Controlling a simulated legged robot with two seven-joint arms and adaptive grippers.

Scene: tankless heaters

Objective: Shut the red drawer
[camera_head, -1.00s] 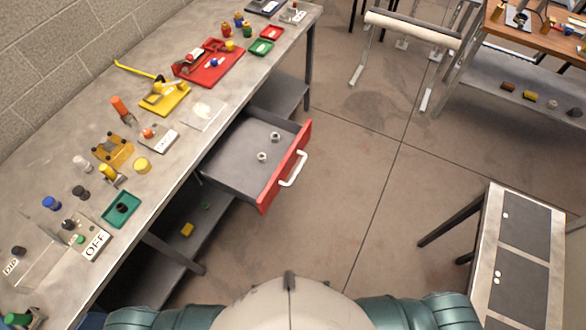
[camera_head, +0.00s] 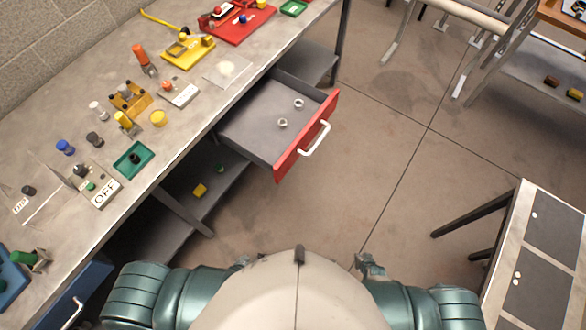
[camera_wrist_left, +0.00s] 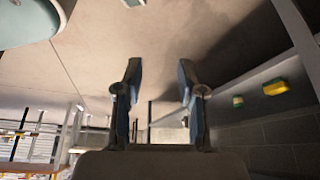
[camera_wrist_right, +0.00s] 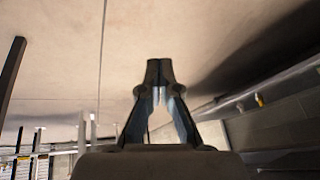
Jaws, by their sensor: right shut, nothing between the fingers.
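The red drawer (camera_head: 300,146) is pulled out from under the grey workbench in the head view, with its grey inside showing. A white handle (camera_head: 318,139) is on its red front. Two metal nuts (camera_head: 282,123) lie inside it. My left gripper (camera_wrist_left: 159,70) is open and empty in the left wrist view, with floor behind its fingers. My right gripper (camera_wrist_right: 159,66) is shut with nothing in it in the right wrist view. In the head view only small parts of the hands show beside my body, in front of and apart from the drawer.
The workbench (camera_head: 218,100) carries several trays and small parts. A blue drawer (camera_head: 75,295) is at the lower left. A lower shelf (camera_head: 215,185) is below the bench. A side table (camera_head: 510,270) stands at the right. The floor (camera_head: 390,150) right of the drawer is clear.

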